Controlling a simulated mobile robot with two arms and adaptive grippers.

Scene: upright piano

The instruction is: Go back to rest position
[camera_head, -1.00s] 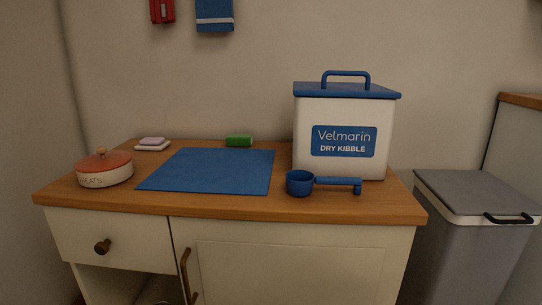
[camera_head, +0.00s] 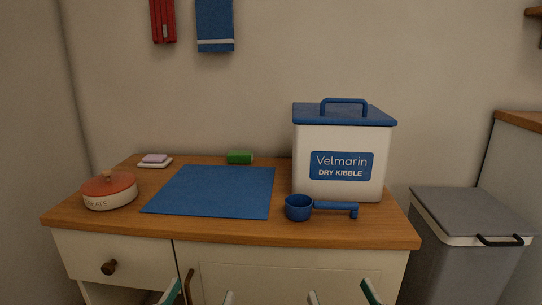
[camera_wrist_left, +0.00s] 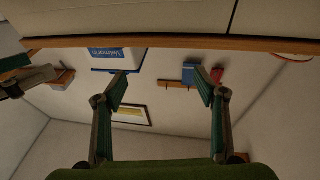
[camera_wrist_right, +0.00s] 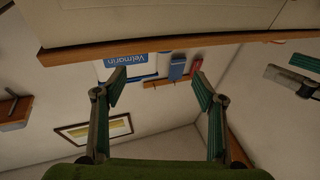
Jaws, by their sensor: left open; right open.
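My left gripper (camera_head: 200,294) shows at the bottom edge of the head view, with only its fingertips in view. The fingers are apart and nothing is between them; it also shows open in the left wrist view (camera_wrist_left: 162,82). My right gripper (camera_head: 342,294) is at the same height further right, also open and empty, as the right wrist view (camera_wrist_right: 158,80) shows. Both are in front of the wooden-topped cabinet (camera_head: 350,233), apart from the things on it.
The top holds a blue mat (camera_head: 212,190), a blue scoop (camera_head: 299,207), a kibble bin (camera_head: 340,150), a red-lidded treats pot (camera_head: 109,191), a green roll (camera_head: 240,158) and a stacked sponge (camera_head: 155,160). A grey lidded bin (camera_head: 465,215) stands right. The mat is bare.

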